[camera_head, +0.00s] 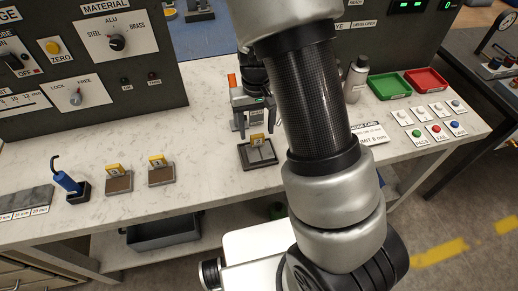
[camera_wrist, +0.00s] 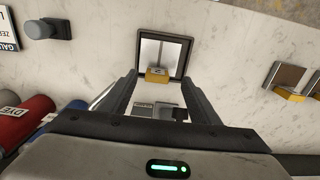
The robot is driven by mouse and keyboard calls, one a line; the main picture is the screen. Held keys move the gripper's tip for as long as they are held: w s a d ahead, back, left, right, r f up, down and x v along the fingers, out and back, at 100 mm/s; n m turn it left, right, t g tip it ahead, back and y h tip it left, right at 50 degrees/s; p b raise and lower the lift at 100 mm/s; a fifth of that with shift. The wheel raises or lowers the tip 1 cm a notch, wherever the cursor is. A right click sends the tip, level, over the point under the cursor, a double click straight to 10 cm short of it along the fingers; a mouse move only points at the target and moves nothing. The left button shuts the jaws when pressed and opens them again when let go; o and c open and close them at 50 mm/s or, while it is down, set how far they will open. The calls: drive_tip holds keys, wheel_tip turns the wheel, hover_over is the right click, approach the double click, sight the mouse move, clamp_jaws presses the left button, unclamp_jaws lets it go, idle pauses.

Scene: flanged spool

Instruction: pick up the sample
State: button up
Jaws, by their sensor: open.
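No object in view is clearly labelled as the sample. A dark square holder (camera_head: 262,162) with a pale grey metallic face and a yellow tag (camera_head: 257,139) sits on the marble-look bench below my gripper. In the wrist view, the same holder (camera_wrist: 187,60) lies just beyond the fingertips, its yellow tag (camera_wrist: 157,75) nearest me. My gripper (camera_head: 254,124) is open, pointing down above the holder's far side. In the wrist view, my gripper (camera_wrist: 160,82) has its fingers apart, with nothing visibly clamped. Small grey shapes between the finger bases are unclear.
Two brown tag-bearing plates (camera_head: 118,184) (camera_head: 161,176) and a blue-handled tool (camera_head: 66,182) stand left. Green (camera_head: 388,86) and red (camera_head: 426,80) trays, a bottle (camera_head: 356,80) and a card (camera_head: 370,134) stand right. The control panel (camera_head: 90,55) rises behind.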

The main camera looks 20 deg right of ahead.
sight(258, 137)
drive_tip(key=f, duration=0.5)
drive_tip(key=shift+d+f, duration=0.15)
drive_tip(key=shift+d, duration=0.1)
drive_tip(key=shift+w, duration=0.1)
clamp_jaws()
